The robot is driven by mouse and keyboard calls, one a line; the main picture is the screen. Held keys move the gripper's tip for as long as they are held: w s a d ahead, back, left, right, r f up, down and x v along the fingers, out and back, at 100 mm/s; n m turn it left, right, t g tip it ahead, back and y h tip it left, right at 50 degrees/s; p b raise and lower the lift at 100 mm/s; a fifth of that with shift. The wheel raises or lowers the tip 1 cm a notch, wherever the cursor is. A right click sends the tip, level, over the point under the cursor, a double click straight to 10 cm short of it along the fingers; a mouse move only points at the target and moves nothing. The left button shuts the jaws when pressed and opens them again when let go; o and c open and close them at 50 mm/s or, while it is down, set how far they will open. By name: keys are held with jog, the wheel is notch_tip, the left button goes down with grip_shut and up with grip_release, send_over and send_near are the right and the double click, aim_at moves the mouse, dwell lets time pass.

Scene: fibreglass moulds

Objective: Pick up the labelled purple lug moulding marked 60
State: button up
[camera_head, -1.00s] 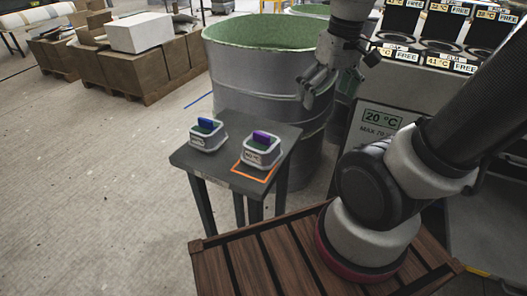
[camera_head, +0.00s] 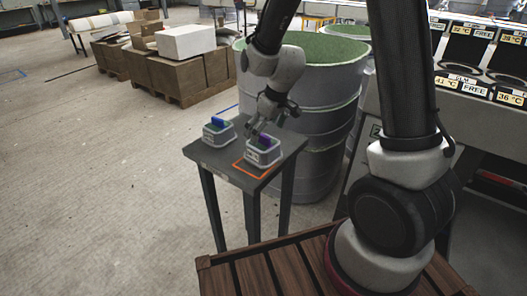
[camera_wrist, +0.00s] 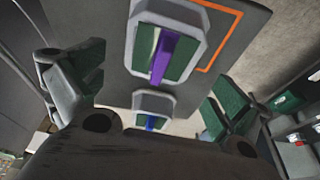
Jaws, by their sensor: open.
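The purple lug moulding (camera_head: 264,141) sits in a light grey mould (camera_head: 262,155) on the small dark table. It also shows in the wrist view (camera_wrist: 163,55) as a purple bar across a green face, ahead of my fingers. Its number cannot be read. My gripper (camera_head: 257,130) is just above and behind this mould in the head view. In the wrist view its two fingers (camera_wrist: 155,95) are spread wide with nothing between them. A blue moulding (camera_head: 217,121) sits in a similar mould (camera_head: 209,137) to the left; it also shows in the wrist view (camera_wrist: 151,121).
A large grey drum (camera_head: 325,110) stands close behind the table. Pallets with brown boxes (camera_head: 190,72) are at the back left. Open floor lies left of the table.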

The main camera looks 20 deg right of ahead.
aim_at(261, 142)
jog(key=x, duration=0.6)
jog(key=shift+f, duration=0.35)
jog(key=c, duration=1)
